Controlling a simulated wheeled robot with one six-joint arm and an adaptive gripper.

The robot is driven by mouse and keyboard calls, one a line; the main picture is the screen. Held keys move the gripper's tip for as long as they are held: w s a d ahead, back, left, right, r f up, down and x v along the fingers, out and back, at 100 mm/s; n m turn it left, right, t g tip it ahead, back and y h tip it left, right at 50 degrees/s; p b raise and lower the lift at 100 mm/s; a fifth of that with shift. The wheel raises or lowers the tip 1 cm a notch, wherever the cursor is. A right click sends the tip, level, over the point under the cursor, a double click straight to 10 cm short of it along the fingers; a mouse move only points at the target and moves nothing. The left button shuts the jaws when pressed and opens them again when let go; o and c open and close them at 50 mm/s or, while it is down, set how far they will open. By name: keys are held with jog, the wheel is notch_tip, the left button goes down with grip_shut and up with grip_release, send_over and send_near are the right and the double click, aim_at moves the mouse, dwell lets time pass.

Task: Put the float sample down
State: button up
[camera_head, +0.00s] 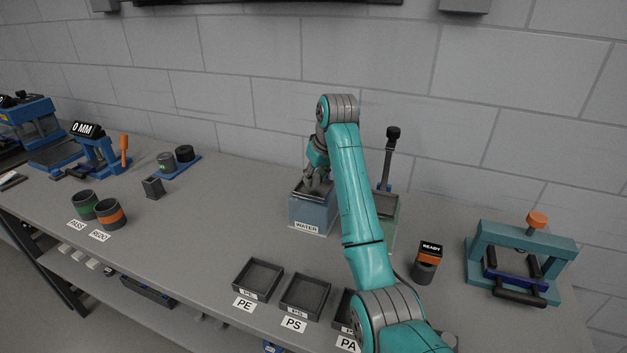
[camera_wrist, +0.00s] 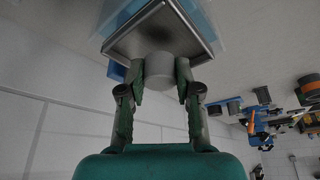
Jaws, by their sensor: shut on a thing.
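My gripper (camera_head: 318,186) is over the blue container labelled WATER (camera_head: 309,212) in the head view, its fingers pointing down at the container's opening. In the wrist view my gripper (camera_wrist: 159,84) is shut on a short light grey cylinder (camera_wrist: 159,66), which I take to be the float sample. The cylinder is between the two fingertips, in front of the container's open top; its rim (camera_wrist: 118,47) shows there. I cannot tell how far the cylinder is inside the container. In the head view the fingers and the container hide the sample.
Dark trays PE (camera_head: 258,278) and PS (camera_head: 305,296) lie at the front; the PA tray is partly behind my arm. A second container (camera_head: 388,207) stands right of WATER. PASS (camera_head: 84,205) and REDO (camera_head: 110,214) cups stand left.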

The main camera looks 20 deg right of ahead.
jog(key=shift+f, duration=0.7)
jog(key=o, duration=0.9)
jog(key=shift+f, duration=0.15)
jog(key=shift+o, duration=0.2)
